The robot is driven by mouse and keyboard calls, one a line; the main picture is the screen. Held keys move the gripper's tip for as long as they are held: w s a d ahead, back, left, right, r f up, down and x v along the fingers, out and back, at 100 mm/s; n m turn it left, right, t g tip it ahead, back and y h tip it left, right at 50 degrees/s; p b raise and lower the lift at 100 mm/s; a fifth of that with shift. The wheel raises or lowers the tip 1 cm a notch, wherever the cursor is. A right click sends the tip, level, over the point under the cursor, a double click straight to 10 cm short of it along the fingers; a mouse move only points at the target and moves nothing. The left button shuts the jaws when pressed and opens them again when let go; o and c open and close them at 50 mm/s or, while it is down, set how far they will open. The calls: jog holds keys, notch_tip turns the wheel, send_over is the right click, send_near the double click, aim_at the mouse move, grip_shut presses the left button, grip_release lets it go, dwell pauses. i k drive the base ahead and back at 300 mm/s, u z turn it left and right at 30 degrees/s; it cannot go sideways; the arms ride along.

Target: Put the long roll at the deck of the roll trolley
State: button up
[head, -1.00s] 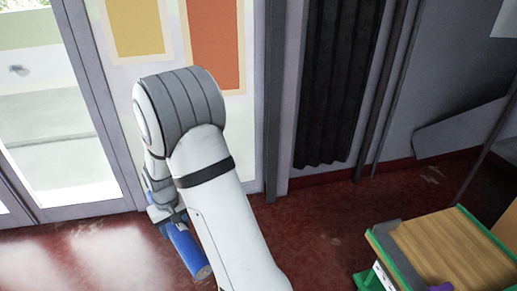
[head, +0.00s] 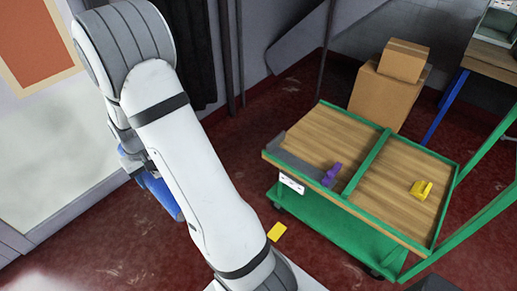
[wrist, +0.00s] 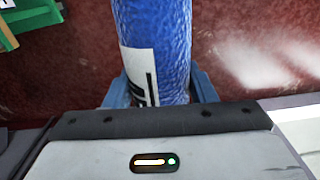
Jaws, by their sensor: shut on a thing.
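A blue roll (head: 160,197) with a textured surface hangs below my arm in the head view, partly hidden by the arm. In the wrist view the roll (wrist: 165,35) fills the upper middle and carries a white label with black marks. My gripper (wrist: 155,92) is shut on it, a blue finger on each side. The roll trolley is at the right in the head view, with a wooden deck (head: 385,200) in a green frame, split by a green bar. My gripper and the roll are left of the trolley, apart from it.
On the deck are a purple object (head: 331,175), a yellow object (head: 421,190) and a grey strip (head: 300,162). Cardboard boxes (head: 388,95) stand behind the trolley. A yellow card (head: 277,231) lies on the red floor. A workbench (head: 490,58) is at the far right.

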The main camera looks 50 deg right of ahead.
aim_at(383, 170)
jog(key=z, duration=0.45)
jog(key=i, duration=0.2)
jog(key=z, duration=2.55)
jog(key=k, duration=0.55)
jog(key=z, duration=0.3)
jog(key=i, duration=1.6)
jog(key=u, duration=0.35)
